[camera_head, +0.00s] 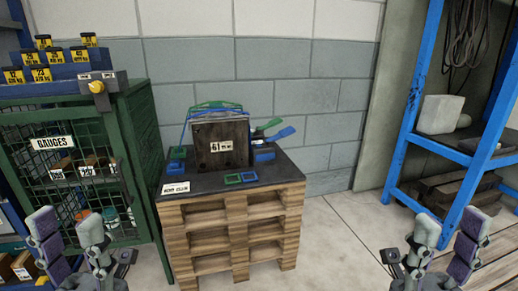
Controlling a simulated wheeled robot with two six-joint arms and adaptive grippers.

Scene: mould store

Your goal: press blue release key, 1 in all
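A dark block with a "61" label (220,146) stands on a black-topped pallet stack, with green and blue straps over its top. A blue paddle-shaped key (284,134) sticks out at its right, beside a similar green one (270,124). A blue body (264,154) sits below them. I cannot tell for certain which blue part is the release key. My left gripper (68,232) is open and empty at the lower left, apart from the block. My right gripper (447,235) is open and empty at the lower right, also apart from it.
The pallet stack (235,227) stands against the grey wall, with small green and blue frames and a white label on top. A green mesh cabinet marked "GAUGES" (52,142) is at left. A blue shelf rack (440,150) is at right. Floor between is clear.

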